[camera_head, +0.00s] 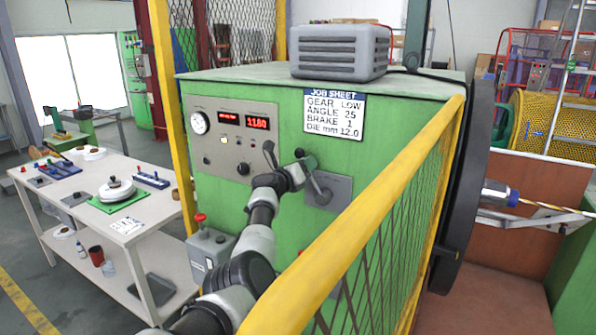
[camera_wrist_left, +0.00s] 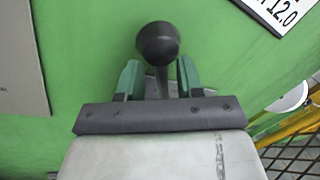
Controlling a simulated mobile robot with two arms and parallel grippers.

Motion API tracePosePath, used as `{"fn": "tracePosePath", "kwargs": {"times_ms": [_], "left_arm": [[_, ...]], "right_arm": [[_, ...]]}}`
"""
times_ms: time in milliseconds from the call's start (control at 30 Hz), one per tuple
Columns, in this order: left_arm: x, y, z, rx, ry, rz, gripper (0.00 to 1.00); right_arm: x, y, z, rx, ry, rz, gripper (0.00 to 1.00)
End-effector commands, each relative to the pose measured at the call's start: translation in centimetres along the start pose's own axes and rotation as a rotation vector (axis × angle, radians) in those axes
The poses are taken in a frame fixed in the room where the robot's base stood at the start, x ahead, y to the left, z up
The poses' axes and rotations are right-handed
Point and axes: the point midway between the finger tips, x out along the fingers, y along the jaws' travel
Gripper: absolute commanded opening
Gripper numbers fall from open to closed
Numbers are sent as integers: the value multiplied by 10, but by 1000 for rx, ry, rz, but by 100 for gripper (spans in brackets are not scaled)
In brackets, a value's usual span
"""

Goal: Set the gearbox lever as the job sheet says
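The job sheet (camera_head: 334,114) on the green housing reads GEAR LOW, ANGLE 25, BRAKE 1, DIE mm 12.0. Its corner shows in the left wrist view (camera_wrist_left: 276,10). My left gripper (camera_head: 297,170) is at the green housing front, below the sheet. In the left wrist view, a lever with a black ball knob (camera_wrist_left: 157,43) stands between the two fingers of my left gripper (camera_wrist_left: 160,78). Gaps show on both sides of its shaft, so the gripper looks open around it. The lever's position marks are not readable. My right gripper is not in view.
A yellow mesh guard (camera_head: 385,190) runs close to the right of my left arm. A control panel (camera_head: 232,138) with red displays is to the left, and a grey plate with a handle (camera_head: 338,192) to the right. A workbench (camera_head: 150,205) stands at the left.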

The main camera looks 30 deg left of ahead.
Motion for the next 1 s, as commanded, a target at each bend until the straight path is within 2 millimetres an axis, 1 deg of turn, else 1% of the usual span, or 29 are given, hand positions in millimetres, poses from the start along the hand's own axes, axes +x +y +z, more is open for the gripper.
{"fn": "tracePosePath", "kwargs": {"times_ms": [167, 367, 800, 1000], "left_arm": [[-10, 1, 0, 3, 0, 1, 36], [-29, 0, 0, 4, 1, 1, 36], [-86, 2, -2, 1, 0, 2, 36], [-103, 1, -1, -2, 0, 1, 36]], "right_arm": [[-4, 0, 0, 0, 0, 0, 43], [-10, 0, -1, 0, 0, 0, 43], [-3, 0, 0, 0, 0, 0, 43], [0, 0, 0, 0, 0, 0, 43]]}}
